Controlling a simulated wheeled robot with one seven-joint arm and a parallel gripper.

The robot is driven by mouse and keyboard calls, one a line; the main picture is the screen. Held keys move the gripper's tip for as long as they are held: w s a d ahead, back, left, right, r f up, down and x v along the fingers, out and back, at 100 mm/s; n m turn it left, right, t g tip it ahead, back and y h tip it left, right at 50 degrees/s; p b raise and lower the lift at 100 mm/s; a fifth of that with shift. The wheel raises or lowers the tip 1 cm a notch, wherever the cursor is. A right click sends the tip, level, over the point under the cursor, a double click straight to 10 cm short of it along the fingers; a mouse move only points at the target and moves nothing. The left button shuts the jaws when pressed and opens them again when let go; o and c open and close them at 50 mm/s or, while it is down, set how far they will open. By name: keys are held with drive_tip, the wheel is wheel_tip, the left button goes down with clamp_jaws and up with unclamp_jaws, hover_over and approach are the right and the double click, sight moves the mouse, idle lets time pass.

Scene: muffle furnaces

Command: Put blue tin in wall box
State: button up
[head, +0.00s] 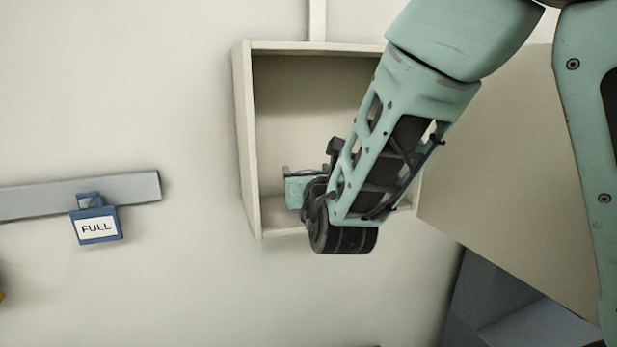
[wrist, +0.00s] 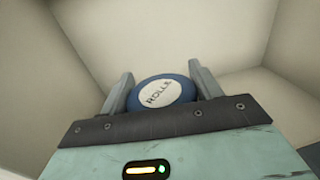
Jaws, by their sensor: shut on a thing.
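The blue tin (wrist: 161,92) has a round blue body and a white oval label with dark lettering. In the wrist view it sits between the two fingers of my gripper (wrist: 160,76), which is shut on it. In the head view my gripper (head: 299,190) is at the lower part of the open wall box (head: 244,140), in front of or inside its opening. The tin is hidden there by my gripper and arm. The wrist view shows pale box walls around the tin. I cannot tell whether the tin touches the box floor.
A beige panel (head: 515,170), apparently the box's open door, spreads to the right of the box. A grey rail (head: 140,187) on the left wall carries a blue tag (head: 97,226) reading FULL. Wall between rail and box is bare.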

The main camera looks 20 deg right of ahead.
drive_tip(key=shift+f, duration=0.55)
drive_tip(key=shift+f, duration=0.2)
drive_tip(key=o, duration=1)
drive_tip(key=shift+o, duration=0.2)
drive_tip(key=shift+r, duration=0.1)
